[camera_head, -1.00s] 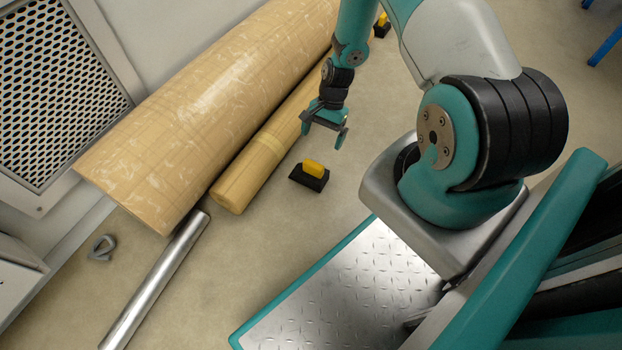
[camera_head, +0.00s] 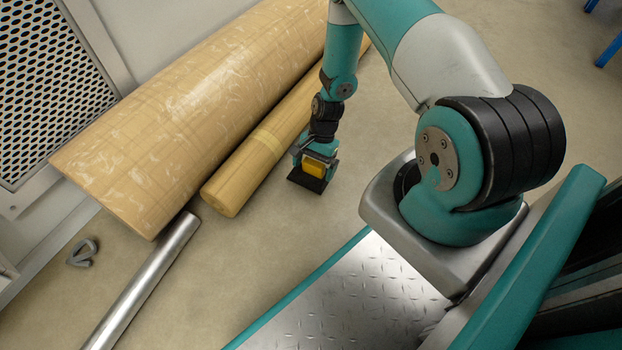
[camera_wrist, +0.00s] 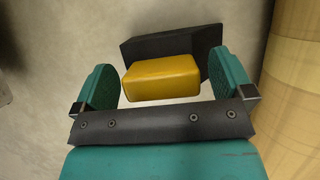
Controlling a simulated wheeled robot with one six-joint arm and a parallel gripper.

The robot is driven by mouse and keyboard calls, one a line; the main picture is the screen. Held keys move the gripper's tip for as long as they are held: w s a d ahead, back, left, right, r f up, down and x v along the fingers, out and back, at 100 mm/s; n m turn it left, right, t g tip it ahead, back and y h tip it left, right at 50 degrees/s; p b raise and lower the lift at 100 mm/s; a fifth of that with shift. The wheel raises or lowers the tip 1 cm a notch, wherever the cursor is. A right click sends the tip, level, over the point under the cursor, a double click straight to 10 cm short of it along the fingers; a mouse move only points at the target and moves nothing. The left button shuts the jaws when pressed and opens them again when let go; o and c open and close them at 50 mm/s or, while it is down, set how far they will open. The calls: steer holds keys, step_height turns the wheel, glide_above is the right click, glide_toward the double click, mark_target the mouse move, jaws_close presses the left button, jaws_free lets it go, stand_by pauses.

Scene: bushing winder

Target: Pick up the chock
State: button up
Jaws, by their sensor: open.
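The chock is a black wedge (camera_head: 307,180) with a yellow block (camera_head: 314,168) on top, and it sits on the floor beside the small roll. My gripper (camera_head: 317,159) is down at it. In the wrist view the yellow block (camera_wrist: 161,78) lies between the two open teal fingers of my gripper (camera_wrist: 165,85), with a gap on the left and a smaller gap on the right. The black wedge (camera_wrist: 173,44) shows beyond the block, its right end behind the right finger.
A large patterned roll (camera_head: 190,110) and a thinner tan roll (camera_head: 245,170) lie left of the chock. A steel bar (camera_head: 140,285) and a grey hook-like part (camera_head: 82,252) lie further left. The floor in front of the chock is clear.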

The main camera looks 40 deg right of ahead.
steer(key=shift+r, duration=0.1)
steer(key=c, duration=1.7)
steer(key=shift+o, duration=0.2)
steer(key=shift+r, duration=0.1)
